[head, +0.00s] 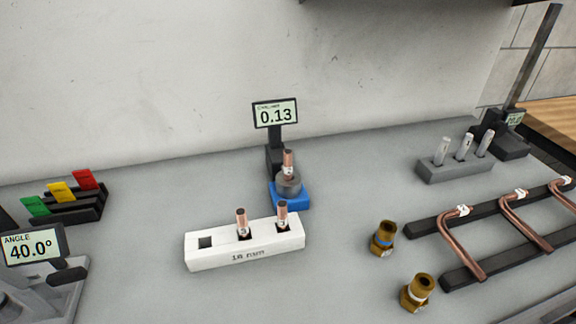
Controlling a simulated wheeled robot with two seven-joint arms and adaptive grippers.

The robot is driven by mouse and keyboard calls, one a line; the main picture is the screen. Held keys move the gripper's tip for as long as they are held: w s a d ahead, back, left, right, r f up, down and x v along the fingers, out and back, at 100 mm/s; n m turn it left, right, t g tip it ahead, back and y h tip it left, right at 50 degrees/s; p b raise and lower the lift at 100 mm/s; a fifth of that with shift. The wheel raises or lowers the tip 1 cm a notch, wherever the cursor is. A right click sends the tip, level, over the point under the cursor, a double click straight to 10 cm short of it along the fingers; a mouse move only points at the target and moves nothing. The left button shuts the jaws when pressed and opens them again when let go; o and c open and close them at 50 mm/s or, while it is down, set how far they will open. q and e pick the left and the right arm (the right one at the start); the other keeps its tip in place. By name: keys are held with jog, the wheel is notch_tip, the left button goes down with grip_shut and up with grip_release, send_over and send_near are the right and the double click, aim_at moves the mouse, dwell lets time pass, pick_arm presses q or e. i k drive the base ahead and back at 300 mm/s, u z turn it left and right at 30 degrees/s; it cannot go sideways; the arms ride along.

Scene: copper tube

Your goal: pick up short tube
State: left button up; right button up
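Three short copper tubes show in the head view. One short tube (241,222) stands upright in the middle hole of the white block (215,256), and another short tube (282,213) stands in its right hole. The left hole of the block is empty. A third short tube (288,162) stands upright on the grey and blue gauge base (291,197), under a display (275,114) that reads 0.13. Neither of my grippers is in view.
Brass fittings (384,237) stand right of the block. Bent copper tubes (460,240) lie across dark rails at the right. A grey rack (455,170) holds pale pins. Coloured cards (60,191) and an angle display (31,247) are at the left. The front middle is clear.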

aim_at(287, 154)
jog(key=z, duration=0.5)
jog(key=k, duration=1.35)
jog(key=u, duration=1.2)
jog(key=i, duration=1)
